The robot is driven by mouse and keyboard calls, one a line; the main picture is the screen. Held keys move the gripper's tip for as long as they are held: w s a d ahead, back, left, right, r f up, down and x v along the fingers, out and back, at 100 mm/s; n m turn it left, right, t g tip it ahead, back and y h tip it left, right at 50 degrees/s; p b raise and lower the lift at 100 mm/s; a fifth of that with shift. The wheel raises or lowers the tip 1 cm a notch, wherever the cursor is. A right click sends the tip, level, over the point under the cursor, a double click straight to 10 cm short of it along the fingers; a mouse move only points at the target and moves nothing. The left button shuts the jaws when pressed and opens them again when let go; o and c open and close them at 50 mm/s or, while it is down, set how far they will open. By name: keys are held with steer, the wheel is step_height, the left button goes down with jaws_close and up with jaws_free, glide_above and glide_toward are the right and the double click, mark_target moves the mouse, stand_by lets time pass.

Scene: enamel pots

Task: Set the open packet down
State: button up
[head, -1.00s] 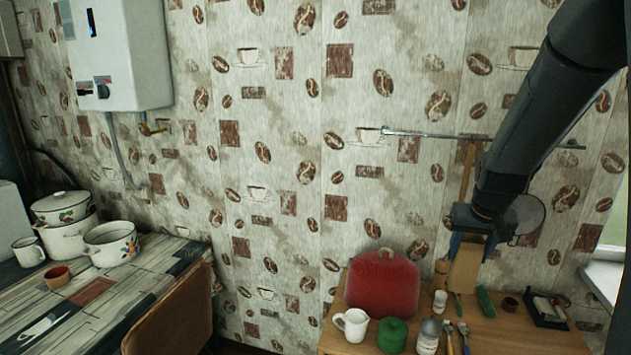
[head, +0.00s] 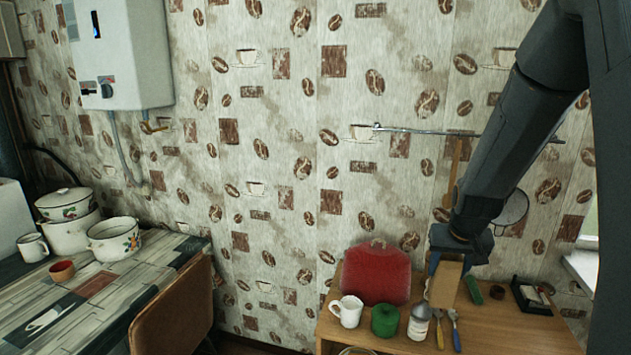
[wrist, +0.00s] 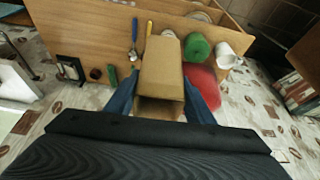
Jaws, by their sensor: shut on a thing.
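The open packet is a plain brown cardboard packet (head: 444,282), upright in the head view over the wooden cabinet top (head: 500,330) at the right. My gripper (head: 446,262) is shut on it, with a blue finger on each side. In the wrist view the packet (wrist: 162,75) sits between the two blue fingers, and its near end shows a dark opening (wrist: 158,108). I cannot tell whether its base touches the cabinet top.
Close by stand a bottle (head: 420,322), a green round item (head: 385,320), a white mug (head: 347,311) and a red container (head: 376,274). Two utensils (head: 455,325), a green block (head: 473,291) and a small brown pot (head: 497,292) lie around the packet. The cabinet's front right is clear.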

steer(key=s+a+f+n+y, duration=0.1)
steer(key=s+a+f, duration=0.3)
steer(key=a+f, duration=0.4)
steer(key=s+a+f+n, duration=0.2)
steer(key=s+a+f, duration=0.25)
steer(key=f, duration=0.45)
steer(key=s+a+b+x, duration=0.1)
steer(key=b+x, duration=1.1)
steer(key=x, duration=0.1)
steer(key=shift+f+b, duration=0.3)
steer(key=shift+f, duration=0.35)
